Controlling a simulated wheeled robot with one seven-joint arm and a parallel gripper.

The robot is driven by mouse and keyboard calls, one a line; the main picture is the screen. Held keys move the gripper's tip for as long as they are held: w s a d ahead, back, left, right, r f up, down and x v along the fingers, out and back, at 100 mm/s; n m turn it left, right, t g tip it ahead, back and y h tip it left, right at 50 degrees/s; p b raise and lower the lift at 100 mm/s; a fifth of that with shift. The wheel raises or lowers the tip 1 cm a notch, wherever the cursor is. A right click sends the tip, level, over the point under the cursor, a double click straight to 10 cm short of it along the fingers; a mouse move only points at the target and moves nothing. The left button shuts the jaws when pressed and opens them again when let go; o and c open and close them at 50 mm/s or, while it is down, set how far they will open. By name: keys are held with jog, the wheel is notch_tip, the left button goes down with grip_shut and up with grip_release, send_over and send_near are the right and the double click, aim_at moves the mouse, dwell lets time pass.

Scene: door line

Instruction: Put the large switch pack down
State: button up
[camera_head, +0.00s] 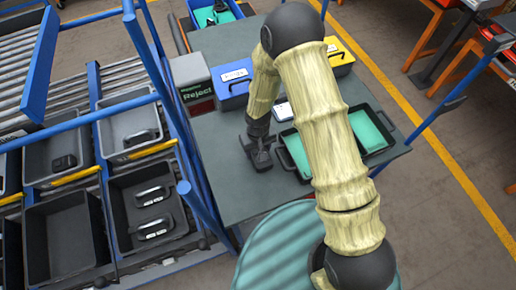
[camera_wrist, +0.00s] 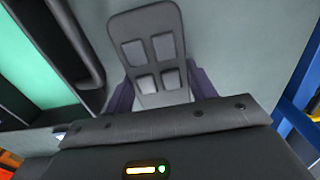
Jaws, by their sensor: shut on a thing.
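The large switch pack (camera_wrist: 152,25) is a dark grey panel with four lighter square pads in the wrist view. My gripper (camera_wrist: 160,92) is shut on its near end, with a dark finger on each side. In the head view my gripper (camera_head: 258,152) is over the grey table (camera_head: 235,195), left of the black tray. The pack is hard to tell from the dark gripper there. Bare grey table surface lies beyond the pack in the wrist view. I cannot tell whether the pack touches the table.
A black tray with a teal lining (camera_head: 370,130) is to the right, partly hidden by my arm. A blue box (camera_head: 233,84), a yellow box (camera_head: 340,58) and a Reject box (camera_head: 192,82) stand behind. Blue rack posts and dark bins (camera_head: 65,240) are left. The table's front left is clear.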

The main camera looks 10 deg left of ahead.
aim_at(258, 150)
jog(key=o, duration=0.8)
jog(key=shift+r, duration=0.1)
notch_tip(258, 150, up, 12)
jog(key=shift+r+b, duration=0.1)
jog(key=shift+b, duration=0.75)
jog(key=s+d+r+m+t, duration=0.1)
jog(key=s+d+r+m, duration=0.1)
jog(key=d+r, duration=0.2)
jog(key=s+d+r+m, duration=0.2)
jog(key=d+r, duration=0.2)
jog(key=d, duration=0.7)
jog(key=s+d+r+m+t, duration=0.1)
jog(key=d+r, duration=0.3)
jog(key=d, duration=0.4)
jog(key=shift+s+d+m+t, duration=0.1)
jog(key=shift+s+m+t, duration=0.2)
jog(key=shift+s+m, duration=0.4)
jog(key=o, duration=0.3)
jog(key=shift+w, duration=0.1)
